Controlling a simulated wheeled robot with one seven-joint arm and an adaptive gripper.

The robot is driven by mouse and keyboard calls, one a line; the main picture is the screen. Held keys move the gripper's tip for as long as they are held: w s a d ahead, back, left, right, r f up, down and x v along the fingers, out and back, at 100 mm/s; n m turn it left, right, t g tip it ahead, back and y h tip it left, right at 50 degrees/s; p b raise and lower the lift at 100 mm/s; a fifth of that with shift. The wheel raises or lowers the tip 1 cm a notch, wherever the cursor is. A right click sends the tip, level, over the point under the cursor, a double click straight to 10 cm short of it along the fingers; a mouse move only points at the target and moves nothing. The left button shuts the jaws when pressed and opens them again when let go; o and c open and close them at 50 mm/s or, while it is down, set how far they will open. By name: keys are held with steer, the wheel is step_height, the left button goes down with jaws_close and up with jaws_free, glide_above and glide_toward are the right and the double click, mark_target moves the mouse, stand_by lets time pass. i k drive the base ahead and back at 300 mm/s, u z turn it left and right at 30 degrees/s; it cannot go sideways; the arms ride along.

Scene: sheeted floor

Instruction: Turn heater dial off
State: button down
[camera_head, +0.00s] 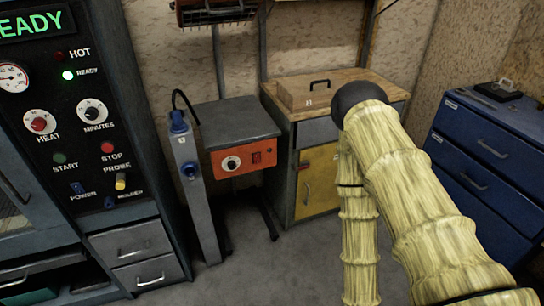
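An orange control box (258,158) is fixed under a small grey table at the centre. It carries a round white dial (231,163) with a dark centre and, to its right, a small dark switch. On the dark cabinet at the left is another dial, labelled HEAT (39,122), white with a red knob. The pointer settings are too small to read surely. Part of a red heater-like unit (216,11) shows above the table, cut off by the top edge. My sleeved arm fills the right of the view; my gripper is not in view.
The dark cabinet's panel (75,150) has a lit green READY lamp and several other controls. A grey post (193,185) stands just left of the orange box. A wooden-topped cabinet (312,150) and blue drawers (488,150) stand right. Floor in front is clear.

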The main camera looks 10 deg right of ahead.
mark_target(231, 164)
steer(key=k, duration=0.5)
steer(key=u, duration=1.3)
steer(key=i, duration=0.6)
steer(key=z, duration=0.4)
